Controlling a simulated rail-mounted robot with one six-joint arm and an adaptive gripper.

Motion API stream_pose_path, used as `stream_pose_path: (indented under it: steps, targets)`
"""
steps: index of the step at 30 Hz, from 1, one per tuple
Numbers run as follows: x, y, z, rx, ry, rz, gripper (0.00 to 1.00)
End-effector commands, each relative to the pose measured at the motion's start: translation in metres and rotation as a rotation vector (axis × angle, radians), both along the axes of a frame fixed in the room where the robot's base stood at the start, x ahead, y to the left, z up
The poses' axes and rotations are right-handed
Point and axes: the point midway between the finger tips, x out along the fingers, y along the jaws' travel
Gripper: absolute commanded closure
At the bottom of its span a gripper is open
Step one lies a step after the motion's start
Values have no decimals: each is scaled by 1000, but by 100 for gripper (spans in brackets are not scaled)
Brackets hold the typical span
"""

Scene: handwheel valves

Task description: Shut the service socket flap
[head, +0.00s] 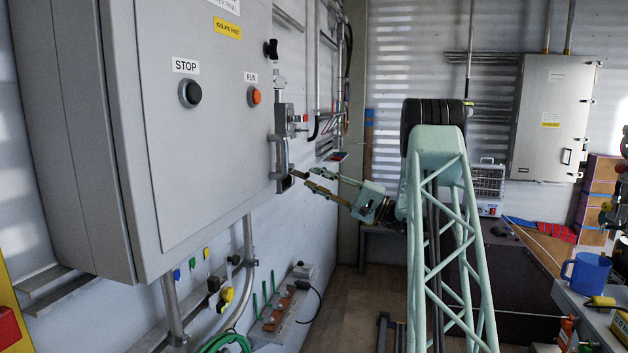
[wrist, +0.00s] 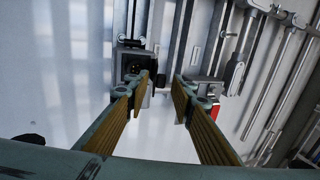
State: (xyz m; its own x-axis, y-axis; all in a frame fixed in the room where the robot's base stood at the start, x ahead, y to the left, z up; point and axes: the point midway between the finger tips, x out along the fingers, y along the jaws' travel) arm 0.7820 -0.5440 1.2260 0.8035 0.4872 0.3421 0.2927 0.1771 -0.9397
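My gripper (head: 303,175) is beside the right edge of the grey control cabinet, its fingers pointing left toward the wall. In the head view a dark grey fitting (head: 284,183), perhaps the same socket, sits at the cabinet's lower right edge by the fingertips. I cannot make out the flap or its angle, or whether a finger touches the fitting.
The grey cabinet (head: 190,130) with STOP and RUN buttons fills the left. A grey switch box (head: 284,120) is on the wall above my gripper. Pipes and a red handle (wrist: 232,109) lie right of the fingers in the wrist view.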

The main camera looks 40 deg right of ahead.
Motion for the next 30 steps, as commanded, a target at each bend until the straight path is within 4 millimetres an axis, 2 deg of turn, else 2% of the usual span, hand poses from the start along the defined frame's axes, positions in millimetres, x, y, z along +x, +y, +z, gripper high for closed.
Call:
stream_pose_path:
  steps: [8,21,30]
  targets:
    - [-21,-13,-10,1,2,-2,77]
    - [-71,-44,-30,0,0,-1,77]
    - [-90,-54,-39,0,0,0,77]
